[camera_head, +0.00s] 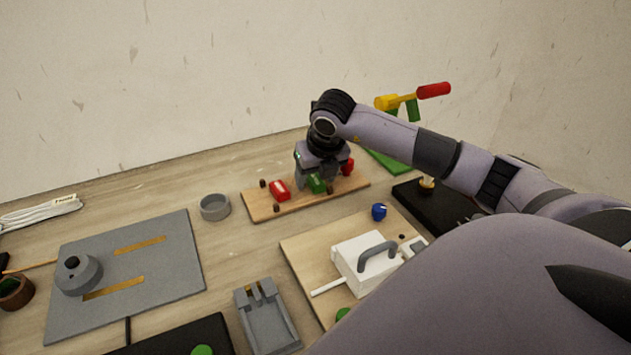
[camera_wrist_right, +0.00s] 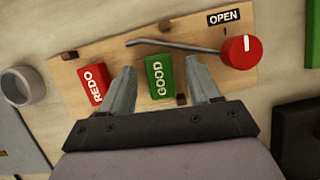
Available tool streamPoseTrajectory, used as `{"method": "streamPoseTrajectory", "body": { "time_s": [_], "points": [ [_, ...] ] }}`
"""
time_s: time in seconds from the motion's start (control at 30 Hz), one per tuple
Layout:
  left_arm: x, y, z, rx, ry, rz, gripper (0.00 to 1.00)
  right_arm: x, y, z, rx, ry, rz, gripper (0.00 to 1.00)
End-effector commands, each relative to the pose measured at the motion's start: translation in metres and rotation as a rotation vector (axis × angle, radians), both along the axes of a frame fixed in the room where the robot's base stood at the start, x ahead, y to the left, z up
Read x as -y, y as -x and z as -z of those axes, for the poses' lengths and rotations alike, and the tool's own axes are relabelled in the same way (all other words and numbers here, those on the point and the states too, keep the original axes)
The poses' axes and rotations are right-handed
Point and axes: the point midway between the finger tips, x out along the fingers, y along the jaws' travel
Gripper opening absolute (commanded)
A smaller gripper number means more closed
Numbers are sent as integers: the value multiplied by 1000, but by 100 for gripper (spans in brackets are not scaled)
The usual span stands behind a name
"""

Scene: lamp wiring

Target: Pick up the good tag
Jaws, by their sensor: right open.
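The good tag (camera_wrist_right: 159,84) is a green block with white lettering "GOOD" on a wooden board (camera_wrist_right: 85,65). In the head view the green tag (camera_head: 316,184) shows just below my right gripper (camera_head: 318,183). In the right wrist view my right gripper (camera_wrist_right: 162,85) is open, with one finger on each side of the good tag. I cannot tell whether the fingers touch it. The red tag marked "REDO" (camera_wrist_right: 96,86) lies left of the left finger; it also shows in the head view (camera_head: 279,190). My left gripper is not in view.
A red knob (camera_wrist_right: 238,52) with a metal lever and an "OPEN" label (camera_wrist_right: 224,17) sits right on the board. Small brown pegs stand around the tags. A grey round cup (camera_head: 215,206) stands left of the board. A white box with a grey handle (camera_head: 367,262) stands in front.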

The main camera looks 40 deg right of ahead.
Motion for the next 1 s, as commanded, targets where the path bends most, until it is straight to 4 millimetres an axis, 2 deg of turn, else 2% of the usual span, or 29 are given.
{"method": "streamPoseTrajectory", "body": {
  "time_s": [0.1,0.17,0.2,0.3,0.57,0.73,0.87,1.0],
  "points": [
    [0,0,0,0,0,0,0,0,0,0,0,0,0,62],
    [0,0,0,0,0,0,0,0,0,0,0,0,0,42],
    [0,0,0,0,0,0,0,0,0,0,0,0,0,29],
    [0,0,0,0,0,0,0,0,0,0,0,0,0,2],
    [0,0,0,0,0,0,0,0,0,-1,1,0,0,2],
    [0,0,1,1,0,0,0,0,-1,-9,4,1,0,2],
    [0,0,1,1,0,0,0,0,-1,-24,6,0,0,2],
    [0,0,3,1,0,0,0,0,-2,-49,9,0,0,2]
  ]
}}
